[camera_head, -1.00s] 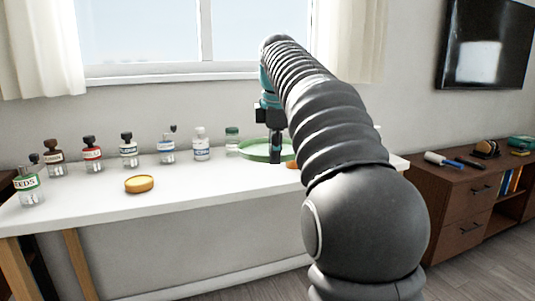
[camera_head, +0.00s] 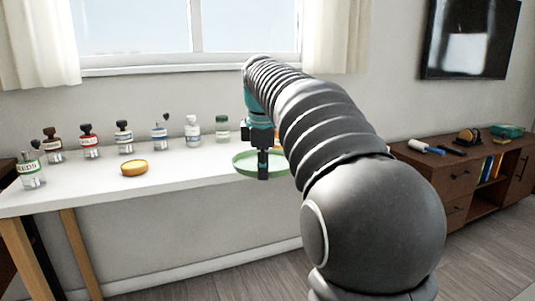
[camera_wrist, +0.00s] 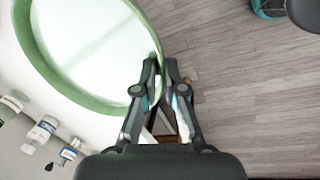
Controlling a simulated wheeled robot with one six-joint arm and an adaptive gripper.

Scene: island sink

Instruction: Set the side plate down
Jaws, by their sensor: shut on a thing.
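The side plate is a round white plate with a green rim (camera_head: 242,171); it fills the upper left of the wrist view (camera_wrist: 36,55). My gripper (camera_head: 263,174) is shut on the plate's near rim, and its two fingers (camera_wrist: 162,66) meet at that rim in the wrist view. The plate looks roughly level at the front right of the white table (camera_head: 185,180). Floor shows beside it in the wrist view. I cannot tell the gap between plate and table. My arm hides the plate's right side and the table's right end.
Several small bottles stand along the table's back, among them a green-capped jar (camera_head: 222,128) behind the plate. A round orange-brown item (camera_head: 134,168) lies left of centre, with clear tabletop between it and the plate. A brown cabinet (camera_head: 450,175) stands at the right.

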